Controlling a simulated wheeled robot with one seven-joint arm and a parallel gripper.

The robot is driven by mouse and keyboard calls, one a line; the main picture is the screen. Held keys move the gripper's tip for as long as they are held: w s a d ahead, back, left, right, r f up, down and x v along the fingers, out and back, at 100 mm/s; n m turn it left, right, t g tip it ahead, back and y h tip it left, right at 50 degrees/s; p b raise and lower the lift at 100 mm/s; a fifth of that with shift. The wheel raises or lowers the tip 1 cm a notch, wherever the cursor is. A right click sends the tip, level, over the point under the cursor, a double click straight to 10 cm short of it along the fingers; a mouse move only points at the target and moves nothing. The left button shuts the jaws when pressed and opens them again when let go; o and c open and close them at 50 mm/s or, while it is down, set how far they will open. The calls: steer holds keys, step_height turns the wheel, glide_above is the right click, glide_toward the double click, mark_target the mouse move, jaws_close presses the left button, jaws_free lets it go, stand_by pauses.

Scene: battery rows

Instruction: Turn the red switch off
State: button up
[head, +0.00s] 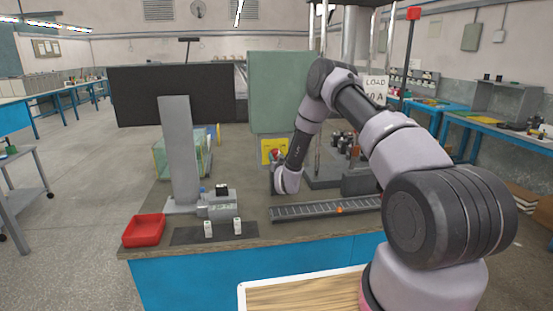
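The red switch (275,154) is a small red knob on a yellow plate (266,145) at the lower front of a green cabinet (280,90), in the middle of the head view. My arm reaches over from the right and bends down in front of the cabinet. My gripper (274,168) is at the switch, just below the knob in the picture. It is small and partly hidden by my wrist, so I cannot tell whether its fingers touch the knob or how far apart they are. The switch's exact setting is too small to read.
The grey-topped bench (255,230) carries a red tray (144,231), a grey post with a dark panel (170,95), a small metal device (217,203) and a slotted rail (315,209). Equipment stands right of the cabinet, behind my arm. Floor is open at the left.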

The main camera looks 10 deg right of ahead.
jaws_close()
steer(key=n, duration=0.4)
steer(key=shift+n, duration=0.3)
steer(key=n, duration=0.4)
steer(key=shift+n, duration=0.3)
steer(key=n, duration=0.4)
steer(key=shift+n, duration=2.3)
steer(key=shift+f, duration=0.1)
